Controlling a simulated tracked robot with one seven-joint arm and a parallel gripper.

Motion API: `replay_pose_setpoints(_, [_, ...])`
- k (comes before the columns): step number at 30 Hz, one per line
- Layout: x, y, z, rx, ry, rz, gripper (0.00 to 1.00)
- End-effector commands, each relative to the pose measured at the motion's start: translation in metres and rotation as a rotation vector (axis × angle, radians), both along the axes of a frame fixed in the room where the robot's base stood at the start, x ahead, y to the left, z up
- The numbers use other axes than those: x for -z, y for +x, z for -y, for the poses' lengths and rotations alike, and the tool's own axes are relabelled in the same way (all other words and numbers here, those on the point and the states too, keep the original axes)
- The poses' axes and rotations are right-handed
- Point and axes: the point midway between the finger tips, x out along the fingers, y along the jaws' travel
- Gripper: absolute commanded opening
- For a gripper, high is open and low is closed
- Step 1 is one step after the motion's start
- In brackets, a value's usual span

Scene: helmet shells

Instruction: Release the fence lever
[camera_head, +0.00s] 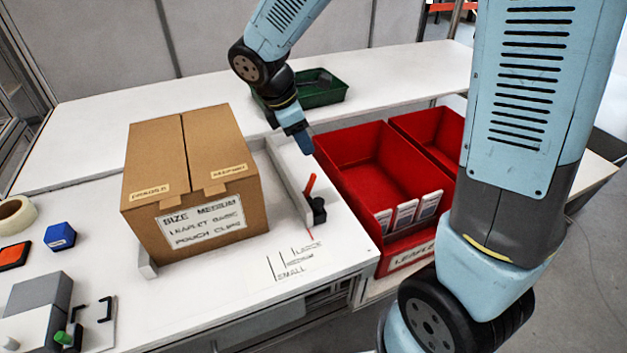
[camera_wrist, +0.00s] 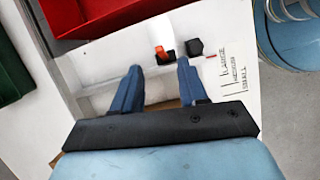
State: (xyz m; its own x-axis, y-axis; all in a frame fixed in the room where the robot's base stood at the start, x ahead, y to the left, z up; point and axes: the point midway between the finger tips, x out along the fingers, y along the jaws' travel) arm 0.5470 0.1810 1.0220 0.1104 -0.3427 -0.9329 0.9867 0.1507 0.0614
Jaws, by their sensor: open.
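The fence lever (camera_head: 310,184) is a short red handle standing tilted beside a black knob (camera_head: 319,209), near the right end of the grey fence (camera_head: 284,178). The fence runs along the right side of a closed cardboard box (camera_head: 195,185) labelled "SIZE MEDIUM". My gripper (camera_head: 304,145) is above and behind the lever, apart from it. In the wrist view my gripper (camera_wrist: 160,68) has its two blue fingers spread and empty. The red lever (camera_wrist: 163,52) shows just past the gap between the fingertips, with the black knob (camera_wrist: 195,47) to its right.
Red bins (camera_head: 365,160) stand right of the fence, the nearer holding white labelled packs (camera_head: 405,212). A green tray (camera_head: 318,90) lies at the back. Size marks (camera_head: 290,262) are on the white table in front of the lever. A blue block (camera_head: 60,236) and tape roll (camera_head: 17,214) lie left.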

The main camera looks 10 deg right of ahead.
Motion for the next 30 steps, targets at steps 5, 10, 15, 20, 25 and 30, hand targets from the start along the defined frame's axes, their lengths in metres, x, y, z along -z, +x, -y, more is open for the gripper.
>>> replay_pose_setpoints(5, [0.017,0.003,-0.017,-0.106,-0.036,-0.047,0.43])
replay_pose_setpoints(10, [0.027,0.004,-0.018,-0.132,-0.044,-0.057,0.43])
replay_pose_setpoints(15, [0.047,0.006,-0.009,-0.129,-0.044,-0.059,0.43])
replay_pose_setpoints(20, [0.073,0.009,0.001,-0.129,-0.044,-0.059,0.43])
replay_pose_setpoints(25, [0.101,0.012,0.012,-0.127,-0.044,-0.059,0.43])
replay_pose_setpoints(30, [0.125,0.015,0.022,-0.128,-0.044,-0.058,0.43])
